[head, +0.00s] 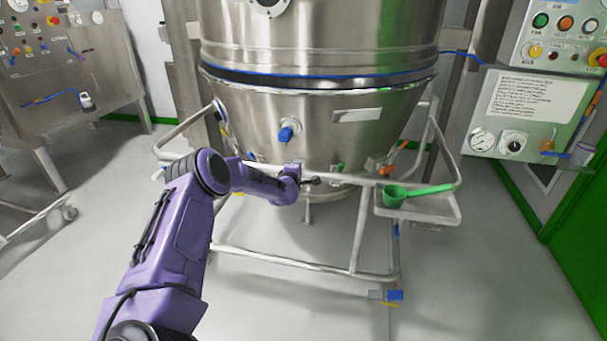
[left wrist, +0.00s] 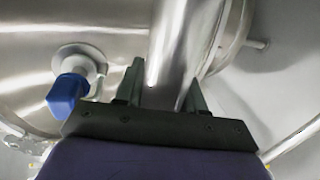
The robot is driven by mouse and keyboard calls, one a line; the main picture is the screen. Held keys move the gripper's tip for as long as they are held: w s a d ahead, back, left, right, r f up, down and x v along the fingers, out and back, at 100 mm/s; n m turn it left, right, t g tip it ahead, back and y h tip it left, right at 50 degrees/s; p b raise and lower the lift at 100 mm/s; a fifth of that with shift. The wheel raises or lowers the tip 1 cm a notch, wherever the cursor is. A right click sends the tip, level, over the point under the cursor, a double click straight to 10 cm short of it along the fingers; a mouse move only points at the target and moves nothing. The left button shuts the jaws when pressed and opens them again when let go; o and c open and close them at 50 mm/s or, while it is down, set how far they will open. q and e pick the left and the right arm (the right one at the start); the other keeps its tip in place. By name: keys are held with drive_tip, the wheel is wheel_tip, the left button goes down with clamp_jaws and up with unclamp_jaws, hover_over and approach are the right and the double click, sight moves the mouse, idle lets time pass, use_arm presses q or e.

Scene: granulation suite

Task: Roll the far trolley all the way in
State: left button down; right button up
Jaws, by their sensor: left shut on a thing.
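The trolley (head: 290,262) is a steel tube frame under a large conical steel bowl (head: 265,120) in the middle of the head view. My left gripper (head: 312,181) reaches the frame's front handle rail (head: 350,180) and is shut on it. In the left wrist view, the rail (left wrist: 172,45) runs between the two dark fingers of the gripper (left wrist: 163,92). A blue-capped port (head: 287,132) sits on the bowl above the gripper; it also shows in the left wrist view (left wrist: 68,92). My right gripper is not in view.
A green scoop (head: 415,192) lies on a small tray (head: 445,209) at the frame's right. A blue pedal (head: 394,295) is low at the front right. A control panel (head: 520,110) stands at right, a steel cabinet (head: 70,90) at left. The floor in front is clear.

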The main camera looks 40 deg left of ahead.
use_arm(q)
drive_tip(key=shift+w+a+r, duration=0.1)
drive_tip(key=shift+a+r, duration=0.05)
drive_tip(key=shift+r, duration=0.3)
drive_tip(key=c, duration=0.8)
unclamp_jaws()
drive_tip(key=shift+d+f, duration=0.1)
drive_tip(key=shift+d, duration=0.1)
drive_tip(key=p+v, duration=0.2)
drive_tip(key=v, duration=0.8)
drive_tip(key=shift+s+d, duration=0.1)
drive_tip(key=shift+s, duration=0.2)
